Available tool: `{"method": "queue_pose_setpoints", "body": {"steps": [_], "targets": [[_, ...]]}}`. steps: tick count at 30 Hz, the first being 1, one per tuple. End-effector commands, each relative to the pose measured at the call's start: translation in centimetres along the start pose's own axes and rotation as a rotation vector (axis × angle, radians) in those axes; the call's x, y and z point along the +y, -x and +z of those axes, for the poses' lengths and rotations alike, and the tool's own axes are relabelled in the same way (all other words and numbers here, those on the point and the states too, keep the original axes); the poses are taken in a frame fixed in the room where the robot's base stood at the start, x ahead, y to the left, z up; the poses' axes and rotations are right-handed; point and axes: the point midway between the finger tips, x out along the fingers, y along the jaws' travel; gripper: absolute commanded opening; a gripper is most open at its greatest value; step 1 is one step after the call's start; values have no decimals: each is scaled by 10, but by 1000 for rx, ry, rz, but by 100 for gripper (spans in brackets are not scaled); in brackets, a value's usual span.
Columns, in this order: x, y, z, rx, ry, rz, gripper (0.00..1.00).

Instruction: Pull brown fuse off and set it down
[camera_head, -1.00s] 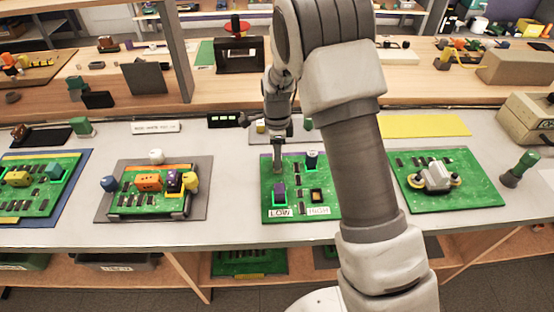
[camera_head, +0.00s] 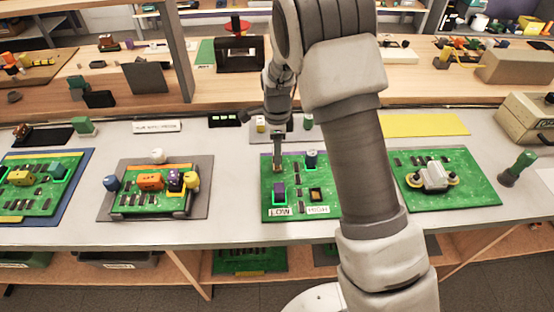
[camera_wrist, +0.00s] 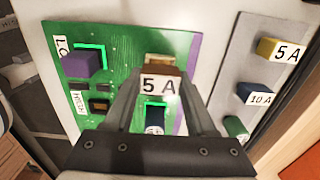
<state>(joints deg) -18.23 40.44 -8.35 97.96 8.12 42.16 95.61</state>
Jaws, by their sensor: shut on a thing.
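My gripper (camera_wrist: 160,82) is shut on the brown fuse (camera_wrist: 164,71), which bears a white "5 A" label facing the wrist camera. A tan patch shows just beyond the fuse; I cannot tell whether the fuse still touches the board. In the head view my gripper (camera_head: 277,168) points down over the upper left of the green board (camera_head: 298,182). The board carries a purple block (camera_head: 279,189) above the LOW label, a dark blue block (camera_head: 311,158) at the upper right and an orange-centred black socket (camera_head: 316,195) above HIGH.
A grey pad (camera_wrist: 232,75) beside the board holds a yellow "5 A" fuse (camera_wrist: 280,50), a blue "10 A" fuse (camera_wrist: 256,94) and a green one (camera_wrist: 236,128). Other boards stand left and right on the grey bench (camera_head: 235,185). Bare bench lies left of the board.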

Motion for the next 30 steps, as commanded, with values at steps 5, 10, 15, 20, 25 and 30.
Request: {"method": "queue_pose_setpoints", "body": {"steps": [5,10,15,20,25,30], "targets": [[0,13,0,0,1,-1,0],[0,24,0,0,1,-1,0],[0,34,0,0,1,-1,0],[0,38,0,0,1,0,0],[0,37,0,0,1,0,0],[1,37,-2,0,19,0,0]]}}
